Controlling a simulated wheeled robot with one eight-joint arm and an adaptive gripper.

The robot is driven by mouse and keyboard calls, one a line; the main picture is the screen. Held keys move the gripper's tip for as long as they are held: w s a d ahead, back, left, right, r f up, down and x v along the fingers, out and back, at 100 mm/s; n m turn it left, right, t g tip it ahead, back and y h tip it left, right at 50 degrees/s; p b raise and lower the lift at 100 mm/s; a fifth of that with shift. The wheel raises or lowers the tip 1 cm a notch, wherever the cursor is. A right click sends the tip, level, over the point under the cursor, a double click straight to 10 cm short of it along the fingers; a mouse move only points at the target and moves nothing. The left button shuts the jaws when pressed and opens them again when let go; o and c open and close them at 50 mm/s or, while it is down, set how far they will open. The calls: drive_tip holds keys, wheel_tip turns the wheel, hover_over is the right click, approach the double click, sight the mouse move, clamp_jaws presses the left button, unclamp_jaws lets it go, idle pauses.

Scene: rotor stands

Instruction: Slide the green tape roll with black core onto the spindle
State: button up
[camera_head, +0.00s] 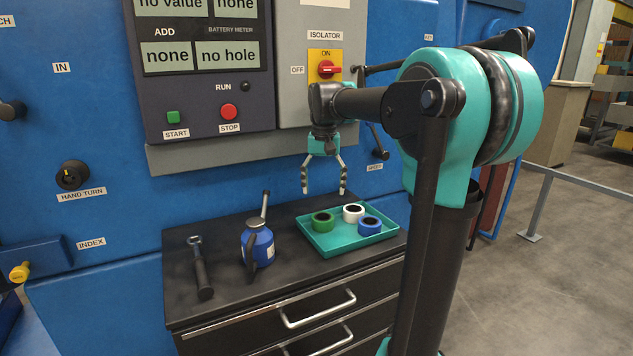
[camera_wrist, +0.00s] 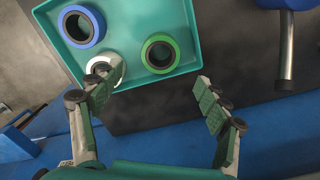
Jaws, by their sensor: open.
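The green tape roll with a black core (camera_head: 322,229) lies flat in a teal tray on the cabinet top. In the wrist view the green roll (camera_wrist: 177,53) lies near the tray's corner, ahead of my fingers and apart from them. My gripper (camera_head: 324,189) hangs above the tray, pointing down, open and empty. In the wrist view my gripper (camera_wrist: 160,82) has its fingers spread wide, the left fingertip overlapping the white roll in the picture. I cannot make out a spindle in either view.
The teal tray (camera_head: 335,247) also holds a white roll (camera_head: 350,219) and a blue roll (camera_head: 370,232). A blue oil can (camera_head: 263,249) and a dark-handled tool (camera_head: 203,274) are left of it on the black cabinet top (camera_head: 228,288). A blue machine panel (camera_head: 220,200) stands behind.

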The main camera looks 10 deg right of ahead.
sight(323, 215)
drive_tip(key=shift+w+f, duration=0.1)
drive_tip(key=shift+f, duration=4.8)
drive_tip(key=shift+c, duration=0.3)
drive_tip(key=shift+r, duration=0.1)
drive_tip(key=c, duration=1)
